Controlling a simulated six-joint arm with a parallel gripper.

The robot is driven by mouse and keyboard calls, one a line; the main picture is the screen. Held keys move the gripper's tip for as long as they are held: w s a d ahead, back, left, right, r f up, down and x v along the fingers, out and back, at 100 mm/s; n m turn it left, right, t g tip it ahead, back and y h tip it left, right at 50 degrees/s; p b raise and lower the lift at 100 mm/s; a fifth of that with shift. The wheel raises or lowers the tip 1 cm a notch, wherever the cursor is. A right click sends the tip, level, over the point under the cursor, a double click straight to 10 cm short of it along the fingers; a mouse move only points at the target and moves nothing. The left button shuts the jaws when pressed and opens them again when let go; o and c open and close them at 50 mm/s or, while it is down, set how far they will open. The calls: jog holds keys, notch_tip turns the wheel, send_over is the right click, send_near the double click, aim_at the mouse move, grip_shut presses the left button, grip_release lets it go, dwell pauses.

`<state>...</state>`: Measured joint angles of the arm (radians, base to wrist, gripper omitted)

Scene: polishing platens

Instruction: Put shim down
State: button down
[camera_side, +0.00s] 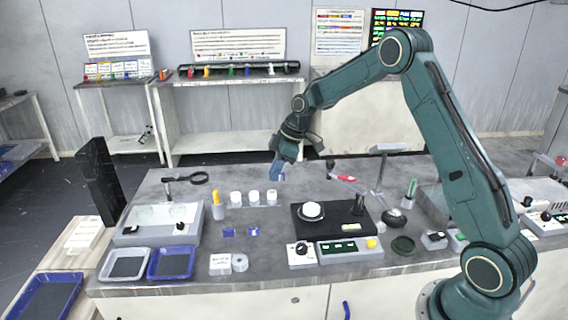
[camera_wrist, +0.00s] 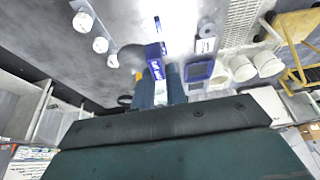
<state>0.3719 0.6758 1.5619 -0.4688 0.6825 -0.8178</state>
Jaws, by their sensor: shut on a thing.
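My gripper (camera_side: 279,172) hangs above the back middle of the grey bench, its fingers pointing down. In the wrist view, my gripper (camera_wrist: 160,82) is shut on a small blue and white labelled piece, which I take as the shim (camera_wrist: 155,60). The shim sticks out past the fingertips, and its lower part is hidden between them. In the side view only a small bluish bit of the shim (camera_side: 282,178) shows at the fingertips. It appears clear of the bench. Two similar small blue pieces (camera_side: 229,232) (camera_side: 253,231) lie on the bench in front.
White-topped jars (camera_side: 254,198) stand in a row left of and below my gripper. A black polishing unit (camera_side: 330,222) with a white disc is to the right.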

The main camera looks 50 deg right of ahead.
jog(key=shift+d, duration=0.1)
dwell(0.4)
jog(key=s+d+r, duration=0.7)
jog(key=d, duration=0.2)
send_over(310, 211)
notch_tip(310, 211, down, 16)
jog(key=shift+d+r, duration=0.1)
jog(key=shift+r, duration=0.1)
jog(key=shift+f, duration=0.1)
jog(key=shift+f, duration=2.05)
jog(key=shift+f, duration=0.15)
jog(key=c, duration=1.4)
grip_release()
jog(key=shift+c, duration=0.2)
